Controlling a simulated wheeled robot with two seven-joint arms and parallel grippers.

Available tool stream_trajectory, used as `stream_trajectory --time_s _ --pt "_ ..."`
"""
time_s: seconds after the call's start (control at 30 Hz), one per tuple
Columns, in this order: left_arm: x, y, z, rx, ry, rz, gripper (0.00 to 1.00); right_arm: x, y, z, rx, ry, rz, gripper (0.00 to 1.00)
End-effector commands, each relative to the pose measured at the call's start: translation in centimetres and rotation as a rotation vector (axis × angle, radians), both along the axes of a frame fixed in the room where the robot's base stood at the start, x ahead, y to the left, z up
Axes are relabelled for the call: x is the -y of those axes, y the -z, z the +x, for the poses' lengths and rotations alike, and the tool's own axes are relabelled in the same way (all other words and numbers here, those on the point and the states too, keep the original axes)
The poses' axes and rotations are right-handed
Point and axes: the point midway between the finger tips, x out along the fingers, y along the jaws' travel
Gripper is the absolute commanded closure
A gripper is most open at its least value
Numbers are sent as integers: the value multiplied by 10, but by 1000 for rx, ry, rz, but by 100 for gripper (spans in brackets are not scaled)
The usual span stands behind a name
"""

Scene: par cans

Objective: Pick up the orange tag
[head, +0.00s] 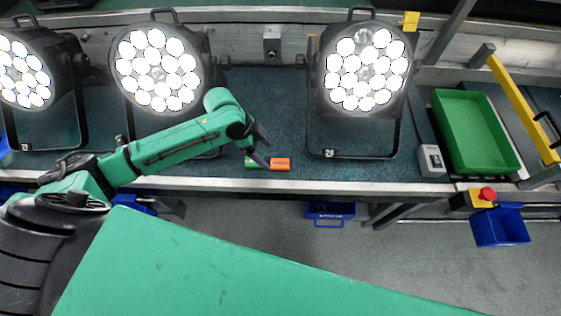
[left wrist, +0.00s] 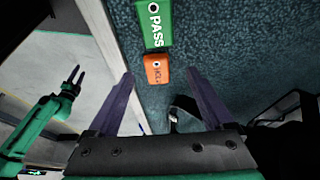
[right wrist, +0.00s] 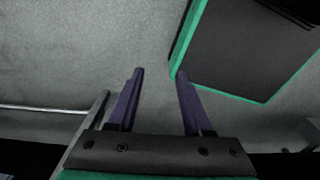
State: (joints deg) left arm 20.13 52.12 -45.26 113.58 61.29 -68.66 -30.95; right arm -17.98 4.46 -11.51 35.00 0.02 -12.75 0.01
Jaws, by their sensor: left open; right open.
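The orange tag (head: 280,164) lies on the dark green bench top close to its front edge. In the left wrist view the orange tag (left wrist: 157,72) appears between my left fingertips, with its end touching or nearly touching a green "PASS" tag (left wrist: 153,22). The green tag (head: 251,162) is partly hidden by my gripper in the head view. My left gripper (head: 262,150) is open beside the orange tag; its fingers (left wrist: 159,74) hold nothing. My right gripper (right wrist: 160,73) is open and empty over grey floor, away from the bench.
Lit par cans (head: 157,68) stand along the bench, one (head: 365,68) just right of the tags. The bench's metal front edge (head: 220,184) runs close below the tags. A green tray (head: 475,130) and a red button (head: 487,194) are at the right.

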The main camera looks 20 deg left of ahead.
Motion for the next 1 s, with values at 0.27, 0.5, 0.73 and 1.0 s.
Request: stream_trajectory --time_s 0.27,0.5,0.73,1.0 --pt "21 42 1 -2 0 -1 15 -1 -11 23 39 0 3 50" --pt "22 44 1 -1 1 0 26 0 -10 17 30 0 0 50" --pt "22 43 1 -1 1 0 100 1 -10 15 26 0 -1 50" --pt "21 41 1 -1 0 0 100 1 -10 15 25 0 -1 50"
